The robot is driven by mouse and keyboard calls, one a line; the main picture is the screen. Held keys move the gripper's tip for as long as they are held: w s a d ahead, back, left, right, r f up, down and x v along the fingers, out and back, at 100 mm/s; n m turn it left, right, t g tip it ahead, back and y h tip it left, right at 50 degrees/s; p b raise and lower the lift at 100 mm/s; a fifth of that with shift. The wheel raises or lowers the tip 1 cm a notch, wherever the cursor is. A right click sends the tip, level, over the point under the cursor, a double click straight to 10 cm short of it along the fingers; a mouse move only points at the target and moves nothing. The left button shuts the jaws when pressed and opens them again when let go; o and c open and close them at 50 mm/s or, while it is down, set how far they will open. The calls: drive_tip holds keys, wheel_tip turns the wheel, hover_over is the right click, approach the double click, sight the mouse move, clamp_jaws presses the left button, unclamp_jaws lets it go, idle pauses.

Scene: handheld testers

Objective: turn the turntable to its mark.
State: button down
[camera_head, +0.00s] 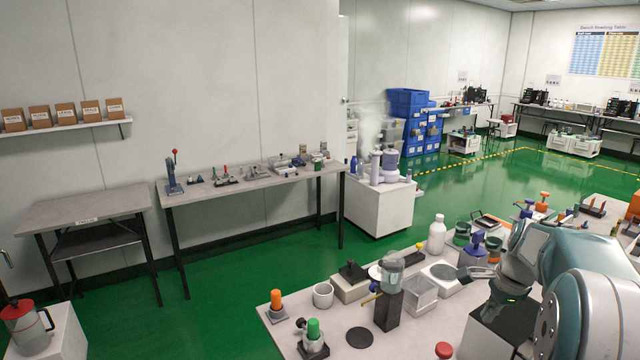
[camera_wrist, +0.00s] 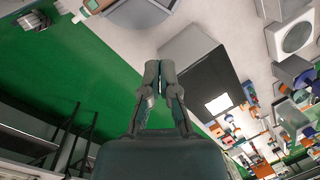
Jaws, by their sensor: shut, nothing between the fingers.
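A pale square block with a round grey plate (camera_head: 443,272), which looks like the turntable, stands on the light bench right of centre. It also shows at the upper right of the wrist view (camera_wrist: 296,37). I cannot make out its mark. My gripper (camera_head: 465,273) is just right of the plate in the head view. In the wrist view my gripper (camera_wrist: 160,66) has its two fingers together with nothing between them. I see no contact with the plate, and the exact gap is unclear.
The bench (camera_head: 410,335) is crowded. A clear open box (camera_head: 421,295), a black post (camera_head: 388,309) with a jar-like top, and a white bottle (camera_head: 437,234) stand near the plate. A black disc (camera_head: 359,338) lies at the front. Green floor is open beyond the bench.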

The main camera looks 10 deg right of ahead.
drive_tip(key=s+a+r+n+t+h, duration=0.1)
drive_tip(key=s+a+r+n, duration=0.25)
drive_tip(key=a, duration=0.45)
drive_tip(key=s+a+r+n, duration=0.3)
drive_tip(key=a+r+n, duration=0.15)
drive_tip(key=a, duration=0.25)
drive_tip(key=s+a+f+n+t, duration=0.2)
drive_tip(key=s+a+n, duration=1)
drive_tip(key=s, duration=0.2)
drive_tip(key=shift+t, duration=0.3)
drive_tip(key=c, duration=0.9)
unclamp_jaws()
drive_tip(key=shift+s+f, duration=0.15)
drive_tip(key=o, duration=0.7)
drive_tip(key=shift+o, duration=0.2)
drive_tip(key=m+t+y, duration=0.8)
drive_tip(key=m+t, duration=0.2)
drive_tip(key=m, duration=2)
approach(451, 356)
drive_tip(key=w, duration=0.1)
drive_tip(key=x, duration=1.1)
drive_tip(key=shift+a, duration=0.15)
drive_tip(key=shift+s, duration=0.1)
clamp_jaws()
